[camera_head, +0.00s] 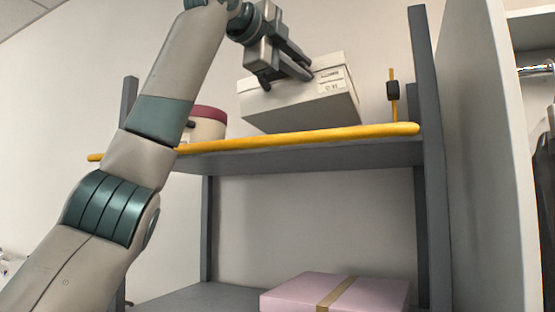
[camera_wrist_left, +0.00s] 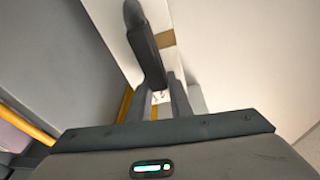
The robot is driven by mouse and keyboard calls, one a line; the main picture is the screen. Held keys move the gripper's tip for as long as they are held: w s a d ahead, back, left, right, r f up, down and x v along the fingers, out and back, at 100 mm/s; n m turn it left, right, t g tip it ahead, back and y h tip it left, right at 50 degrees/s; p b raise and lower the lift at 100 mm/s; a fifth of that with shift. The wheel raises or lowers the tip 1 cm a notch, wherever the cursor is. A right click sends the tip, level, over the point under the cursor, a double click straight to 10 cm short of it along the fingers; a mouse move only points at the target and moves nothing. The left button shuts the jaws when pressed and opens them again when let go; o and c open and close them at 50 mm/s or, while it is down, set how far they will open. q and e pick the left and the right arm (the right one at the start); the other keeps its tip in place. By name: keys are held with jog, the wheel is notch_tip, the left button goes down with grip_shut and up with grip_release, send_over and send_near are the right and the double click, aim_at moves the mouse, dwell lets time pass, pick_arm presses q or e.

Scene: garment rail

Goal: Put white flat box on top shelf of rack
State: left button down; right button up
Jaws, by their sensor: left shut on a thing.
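The white flat box (camera_head: 300,108) is in the head view, at the level of the rack's top shelf (camera_head: 300,158), just above and behind its yellow front bar (camera_head: 300,137). It looks tilted and has a printed label on its upper right face. My left gripper (camera_head: 288,72) reaches in from above and is shut on the box at its upper edge. I cannot tell whether the box's underside touches the shelf. In the left wrist view a dark gripper finger (camera_wrist_left: 146,45) lies against a pale surface. My right gripper is not in view.
A round pale container with a dark red lid (camera_head: 209,113) stands on the top shelf, left of the box and partly behind my arm. A yellow post with a black clamp (camera_head: 393,91) rises at the right. A pink box (camera_head: 320,292) lies on the shelf below. A white panel (camera_head: 480,150) stands right.

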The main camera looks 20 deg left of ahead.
pick_arm(q)
jog(key=shift+s+r, duration=0.1)
jog(key=shift+s, duration=0.05)
jog(key=shift+s, duration=0.15)
jog(key=shift+d, duration=0.1)
jog(key=shift+m, duration=0.5)
